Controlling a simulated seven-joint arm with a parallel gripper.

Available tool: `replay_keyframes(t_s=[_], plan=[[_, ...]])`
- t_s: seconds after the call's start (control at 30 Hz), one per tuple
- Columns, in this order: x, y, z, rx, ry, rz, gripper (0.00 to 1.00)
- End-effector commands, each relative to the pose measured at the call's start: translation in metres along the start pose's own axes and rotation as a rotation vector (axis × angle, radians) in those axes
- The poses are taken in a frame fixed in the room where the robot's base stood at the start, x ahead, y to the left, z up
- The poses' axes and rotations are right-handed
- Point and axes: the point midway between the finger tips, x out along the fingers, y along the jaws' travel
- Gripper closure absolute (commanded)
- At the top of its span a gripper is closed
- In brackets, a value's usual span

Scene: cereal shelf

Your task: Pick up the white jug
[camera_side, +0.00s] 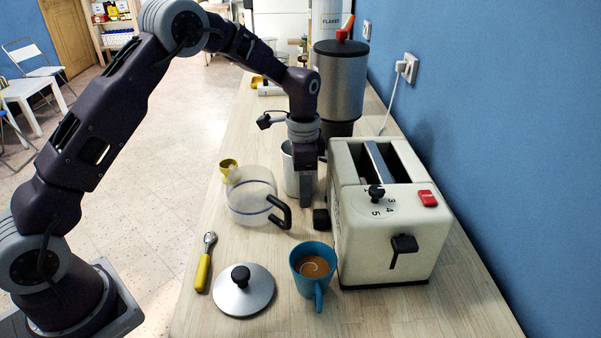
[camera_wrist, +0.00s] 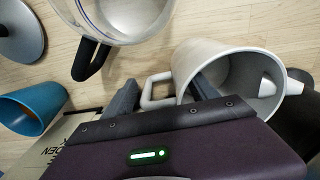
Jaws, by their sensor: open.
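The white jug (camera_side: 289,172) stands on the counter left of the toaster, partly hidden by my gripper (camera_side: 307,192). In the wrist view the jug (camera_wrist: 222,62) is at the right, its open mouth facing the camera and its squared handle (camera_wrist: 149,91) pointing left. My gripper (camera_wrist: 164,90) is open and empty. Its two fingers show on either side of the handle, the right one overlapping the jug's rim. I cannot tell whether that finger is inside the jug or whether either finger touches it.
A cream toaster (camera_side: 390,225) stands close on the right. A glass pot (camera_side: 250,197) with a black handle is close on the left. A blue cup (camera_side: 313,268), a metal lid (camera_side: 243,292) and a yellow-handled tool (camera_side: 204,265) lie in front. A tall grinder (camera_side: 338,85) stands behind.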

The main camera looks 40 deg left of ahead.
Motion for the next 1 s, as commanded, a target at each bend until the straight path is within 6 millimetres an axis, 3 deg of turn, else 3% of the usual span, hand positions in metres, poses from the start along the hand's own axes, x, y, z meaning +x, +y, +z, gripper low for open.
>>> replay_keyframes(t_s=[0.17, 0.5, 1.0], plan=[[-0.0001, 0.0, -0.0001, 0.0, 0.0, 0.0, 0.33], [-0.0004, 0.0003, -0.0001, 0.001, 0.0, 0.001, 1.0], [-0.0051, 0.0005, -0.0004, 0.001, 0.0, 0.001, 1.0]])
